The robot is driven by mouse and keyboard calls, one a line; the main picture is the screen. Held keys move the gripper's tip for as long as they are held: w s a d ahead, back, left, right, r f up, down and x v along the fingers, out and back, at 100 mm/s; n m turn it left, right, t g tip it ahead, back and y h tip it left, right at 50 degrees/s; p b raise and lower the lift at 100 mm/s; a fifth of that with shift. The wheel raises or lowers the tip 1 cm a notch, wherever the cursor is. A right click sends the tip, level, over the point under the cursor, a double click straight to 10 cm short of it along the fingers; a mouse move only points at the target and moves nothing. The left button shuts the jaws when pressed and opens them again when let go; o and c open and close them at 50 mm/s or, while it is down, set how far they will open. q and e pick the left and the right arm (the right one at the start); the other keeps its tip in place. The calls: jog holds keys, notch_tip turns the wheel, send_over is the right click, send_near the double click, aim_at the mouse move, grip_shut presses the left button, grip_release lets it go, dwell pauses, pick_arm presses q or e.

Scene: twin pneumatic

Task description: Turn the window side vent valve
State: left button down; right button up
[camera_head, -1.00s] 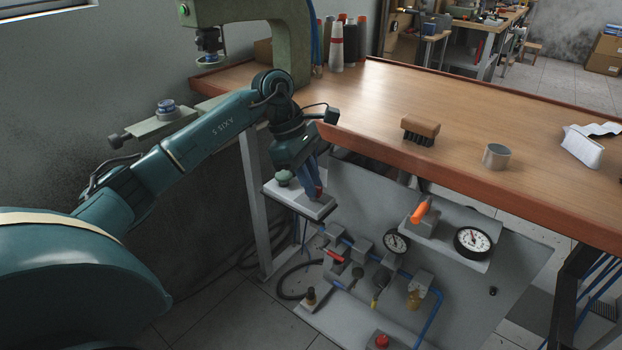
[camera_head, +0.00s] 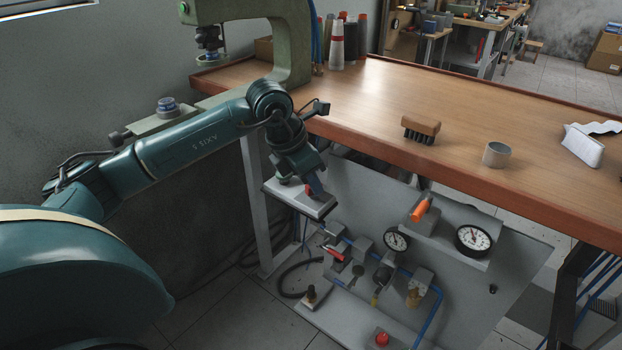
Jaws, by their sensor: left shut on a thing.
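A grey valve block (camera_head: 316,208) sits at the upper left of the grey pneumatic panel, below the table edge on the window side. My left gripper (camera_head: 314,189) reaches down over this block. It is shut on a small red handle (camera_head: 308,191) there, which I take to be the window side vent valve; the fingers hide most of it, so its exact angle is unclear. On the right of the panel, a matching block carries an orange handle (camera_head: 421,208) beside a white dial gauge (camera_head: 473,240). My right gripper is not in view.
Lower on the panel are a smaller gauge (camera_head: 396,241), a red lever (camera_head: 334,254), blue tubing (camera_head: 432,315) and a red button (camera_head: 382,339). A brush (camera_head: 421,129) and a cup (camera_head: 496,154) stand on the table.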

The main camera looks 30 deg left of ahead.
pick_arm(q)
jog(key=n+y, duration=0.1)
jog(key=n, duration=0.2)
jog(key=shift+d, duration=0.1)
jog(key=shift+n+y, duration=0.4)
jog(key=shift+n, duration=0.4)
jog(key=c, duration=1.4)
grip_release()
jog(key=shift+r+t, duration=0.1)
jog(key=shift+t, duration=0.2)
jog(key=p+v, duration=0.1)
jog(key=v, duration=1.2)
